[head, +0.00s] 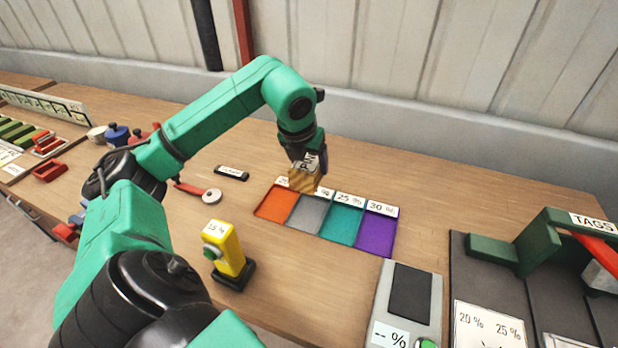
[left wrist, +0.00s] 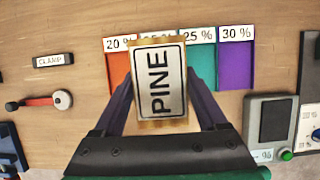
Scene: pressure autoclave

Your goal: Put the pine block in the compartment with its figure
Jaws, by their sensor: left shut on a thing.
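The pine block (head: 303,181) is pale wood with a white PINE label, which faces the camera in the left wrist view (left wrist: 159,84). My left gripper (head: 308,163) is shut on it and holds it over the back of the compartment tray. The tray has an orange compartment (head: 275,204) marked 20 %, a grey one (head: 309,214) with its figure partly hidden by the block, a teal one (head: 342,221) marked 25 %, and a purple one (head: 377,232) marked 30 %. All four look empty where visible. My right gripper is not in view.
A yellow device (head: 228,250) with a small display stands in front of the tray. A grey meter (head: 408,300) showing "-- %" lies to the right, beside a TAGS station (head: 545,245). A red-handled tool (head: 210,195) and CLAMP label (head: 232,173) lie left.

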